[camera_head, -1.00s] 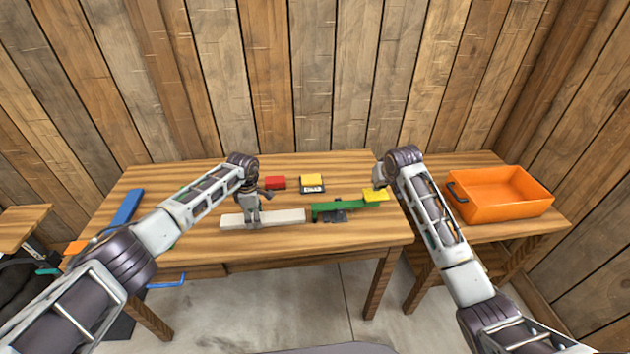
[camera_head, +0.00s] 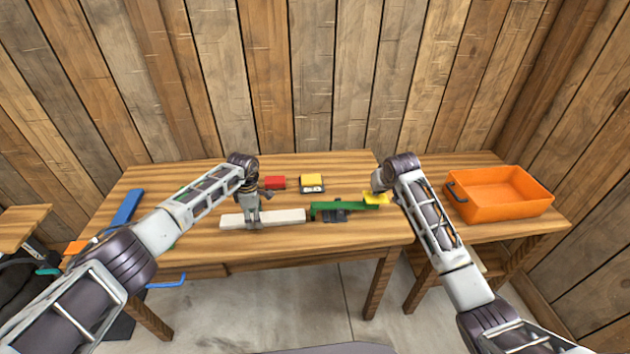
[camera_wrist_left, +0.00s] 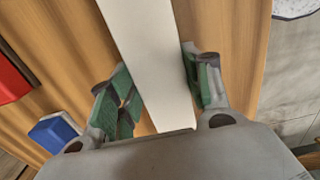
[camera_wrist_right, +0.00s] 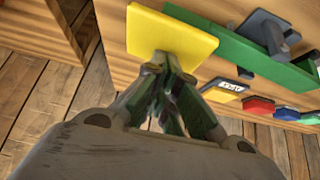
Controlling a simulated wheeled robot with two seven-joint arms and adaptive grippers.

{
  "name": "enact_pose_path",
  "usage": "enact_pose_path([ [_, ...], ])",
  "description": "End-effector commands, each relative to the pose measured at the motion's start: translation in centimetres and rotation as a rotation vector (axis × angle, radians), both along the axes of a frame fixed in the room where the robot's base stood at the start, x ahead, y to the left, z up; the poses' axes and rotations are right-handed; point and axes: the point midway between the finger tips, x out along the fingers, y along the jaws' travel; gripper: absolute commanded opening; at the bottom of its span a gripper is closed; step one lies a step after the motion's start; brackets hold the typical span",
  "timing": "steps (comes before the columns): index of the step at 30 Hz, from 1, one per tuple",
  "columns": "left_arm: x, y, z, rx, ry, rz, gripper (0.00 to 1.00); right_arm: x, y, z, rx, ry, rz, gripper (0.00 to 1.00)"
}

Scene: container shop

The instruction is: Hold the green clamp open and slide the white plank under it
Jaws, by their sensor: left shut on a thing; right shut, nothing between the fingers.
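The white plank (camera_head: 285,216) lies flat on the table near its front edge. My left gripper (camera_head: 251,220) is shut on it; the left wrist view shows the plank (camera_wrist_left: 150,45) between the green-padded fingers (camera_wrist_left: 160,88). The green clamp (camera_head: 340,206) is a long bar on a dark base, right of the plank, with a yellow pad (camera_head: 376,198) at its right end. The plank's right end is close to the bar's left end. My right gripper (camera_wrist_right: 168,62) is shut and empty, its fingertips against the yellow pad (camera_wrist_right: 160,32).
A red block (camera_head: 275,182) and a yellow-topped block (camera_head: 312,182) lie behind the plank. An orange bin (camera_head: 498,195) stands on the right table. A blue bar (camera_head: 127,208) lies at the left. The table's back strip is clear.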

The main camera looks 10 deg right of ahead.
Motion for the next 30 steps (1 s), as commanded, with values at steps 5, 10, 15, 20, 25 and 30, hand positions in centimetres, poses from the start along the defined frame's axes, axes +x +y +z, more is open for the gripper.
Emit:
enact_pose_path([
  [5,0.0,0.0,0.0,0.000,-0.001,0.000,0.19,-0.1,0.2,-0.8,0.002,0.007,0.003,0.00],
  [10,0.0,0.0,0.0,0.000,-0.001,0.000,0.19,-0.2,0.2,-1.2,0.002,0.008,0.003,0.00],
  [15,0.0,0.0,0.0,0.000,-0.001,0.000,0.19,-0.2,0.2,-1.6,0.003,0.007,0.003,0.00],
  [20,0.0,0.0,0.0,0.000,-0.001,0.000,0.19,-0.2,0.3,-2.0,0.004,0.007,0.004,0.00],
  [25,0.0,0.0,0.0,0.000,-0.001,0.000,0.19,-0.2,0.3,-2.4,0.004,0.008,0.004,0.00],
  [30,0.0,0.0,0.0,0.000,-0.001,0.000,0.19,-0.2,0.3,-2.8,0.004,0.008,0.004,0.00],
])
